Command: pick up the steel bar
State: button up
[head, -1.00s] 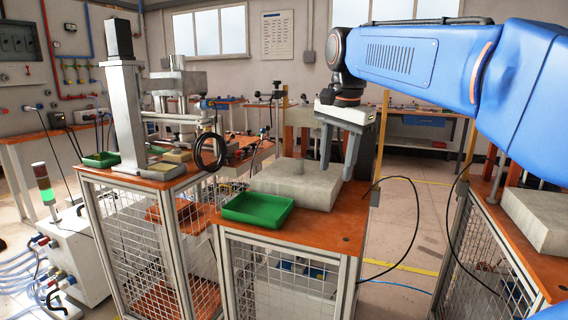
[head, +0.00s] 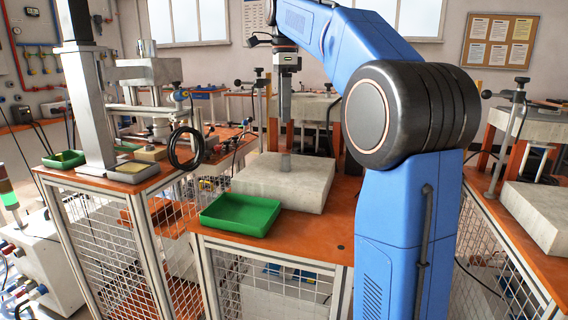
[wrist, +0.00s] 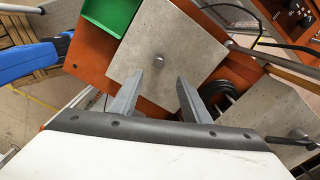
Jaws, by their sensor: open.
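The steel bar (head: 285,163) is a short grey cylinder standing upright on the pale concrete block (head: 255,180). In the wrist view the bar (wrist: 158,59) shows end-on as a small round spot near the middle of the block (wrist: 190,38). My gripper (head: 284,118) hangs above the bar in the head view, with its fingers pointing down and a gap between them and the bar. In the wrist view my gripper (wrist: 160,78) is open and empty, and the bar appears just beyond the fingertips, roughly in line with the space between them.
A green tray (head: 240,214) sits beside the block on the orange table (head: 320,228). A press-like machine with a tall column (head: 90,95) and a coiled black cable (head: 185,148) stand to the left. Another concrete block (head: 540,210) lies on a table at right.

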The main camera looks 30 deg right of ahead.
aim_at(286, 154)
notch_tip(286, 154, down, 9)
jog(key=shift+f, duration=0.15)
jog(key=shift+s+d+f, duration=0.1)
jog(key=shift+d+f, duration=0.05)
jog(key=shift+f, duration=1.15)
jog(key=shift+s+d+f, duration=0.1)
jog(key=shift+f, duration=1.2)
grip_shut()
jog(key=shift+r, duration=0.1)
